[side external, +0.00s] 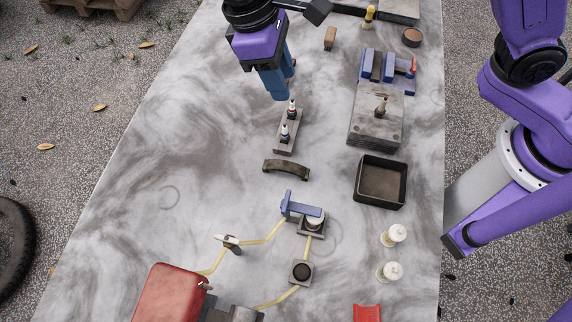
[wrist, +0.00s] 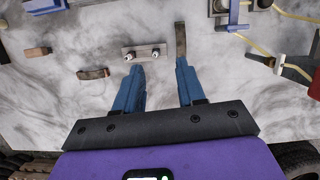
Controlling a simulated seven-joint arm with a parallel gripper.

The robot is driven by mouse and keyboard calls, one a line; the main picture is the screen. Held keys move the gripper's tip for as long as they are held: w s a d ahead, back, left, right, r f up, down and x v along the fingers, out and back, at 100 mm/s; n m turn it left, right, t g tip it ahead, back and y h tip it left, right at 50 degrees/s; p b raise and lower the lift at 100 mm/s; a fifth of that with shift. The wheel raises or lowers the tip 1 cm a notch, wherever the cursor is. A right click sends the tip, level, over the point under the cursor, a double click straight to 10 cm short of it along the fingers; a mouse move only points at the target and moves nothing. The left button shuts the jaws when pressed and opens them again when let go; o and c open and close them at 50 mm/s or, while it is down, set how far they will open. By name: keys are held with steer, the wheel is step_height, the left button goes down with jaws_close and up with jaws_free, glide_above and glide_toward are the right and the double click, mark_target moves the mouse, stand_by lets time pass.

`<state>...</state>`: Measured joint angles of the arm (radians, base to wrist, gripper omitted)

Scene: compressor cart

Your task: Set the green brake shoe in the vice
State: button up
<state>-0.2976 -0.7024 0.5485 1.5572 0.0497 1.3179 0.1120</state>
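The green brake shoe (side external: 287,167), a dark olive curved piece, lies on the grey table just below the small bottle rack in the side view. In the wrist view the shoe (wrist: 181,40) lies beyond the right fingertip, apart from it. My gripper (side external: 283,84) points down over the table above the rack in the side view. In the wrist view its blue fingers (wrist: 159,66) are wide apart with nothing between them.
A brownish curved piece (wrist: 93,73) lies left in the wrist view. A metal block (side external: 375,118), black tray (side external: 381,181) and blue-handled clamp (side external: 300,207) stand nearby. The table's left side is clear.

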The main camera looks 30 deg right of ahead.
steer(key=a+f, duration=0.4)
steer(key=a, duration=0.3)
steer(key=g+h, duration=0.1)
glide_above(282, 165)
steer(key=w+a, duration=0.2)
steer(key=shift+m, duration=0.4)
step_height(282, 165, down, 12)
steer(key=shift+s+r, duration=0.15)
steer(key=shift+r, duration=0.05)
steer(key=shift+x, duration=2.65)
steer(key=shift+d, duration=0.1)
jaws_close()
